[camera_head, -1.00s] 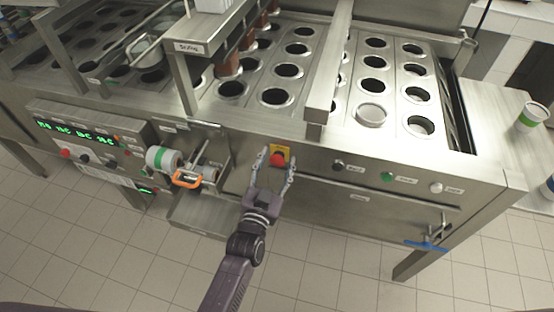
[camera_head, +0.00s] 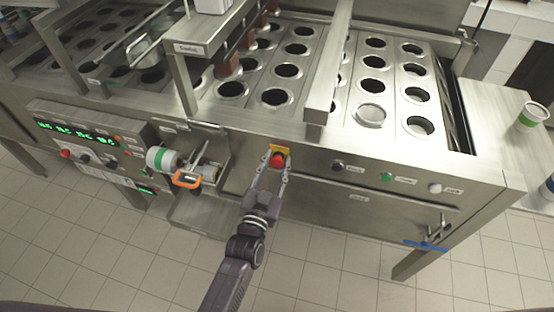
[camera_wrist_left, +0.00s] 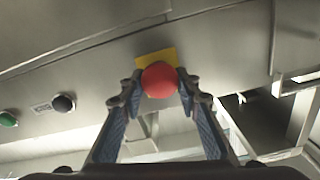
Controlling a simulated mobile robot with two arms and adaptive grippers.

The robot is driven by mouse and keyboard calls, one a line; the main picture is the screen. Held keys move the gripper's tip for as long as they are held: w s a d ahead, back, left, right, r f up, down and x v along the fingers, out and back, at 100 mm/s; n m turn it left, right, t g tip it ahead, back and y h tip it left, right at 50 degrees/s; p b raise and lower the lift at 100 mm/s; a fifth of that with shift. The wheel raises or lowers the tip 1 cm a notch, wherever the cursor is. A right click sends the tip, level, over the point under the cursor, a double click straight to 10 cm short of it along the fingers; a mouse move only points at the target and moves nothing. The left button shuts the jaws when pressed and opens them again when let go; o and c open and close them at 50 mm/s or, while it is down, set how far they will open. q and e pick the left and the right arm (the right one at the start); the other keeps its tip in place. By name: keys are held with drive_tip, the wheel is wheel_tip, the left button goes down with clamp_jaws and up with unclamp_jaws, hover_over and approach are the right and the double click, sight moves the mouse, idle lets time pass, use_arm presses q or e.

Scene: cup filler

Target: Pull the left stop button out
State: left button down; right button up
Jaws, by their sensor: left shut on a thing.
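A red stop button (camera_head: 277,160) on a yellow plate (camera_head: 283,149) sits on the steel front panel of the machine, near the middle of the head view. My left gripper (camera_head: 275,165) is shut on this button, with one finger on each side. In the left wrist view the red button (camera_wrist_left: 160,79) is between the fingertips, with the yellow plate (camera_wrist_left: 156,57) behind it. I cannot tell whether the button is pressed in or out. My right gripper is not in view.
A black button (camera_head: 338,166), a green button (camera_head: 386,177) and a white button (camera_head: 435,187) are to the right on the panel. An orange handle (camera_head: 187,181) and a control panel (camera_head: 85,140) with another red button (camera_head: 65,154) are to the left. Open tiled floor lies in front.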

use_arm(q)
drive_tip(key=shift+s+f, duration=0.15)
drive_tip(key=shift+s, duration=0.05)
drive_tip(key=c, duration=1.7)
unclamp_jaws()
drive_tip(key=shift+c, duration=0.2)
drive_tip(key=o, duration=0.3)
drive_tip(key=shift+s+a, duration=0.1)
drive_tip(key=shift+s, duration=0.05)
drive_tip(key=shift+o, duration=0.2)
drive_tip(key=v, duration=1.2)
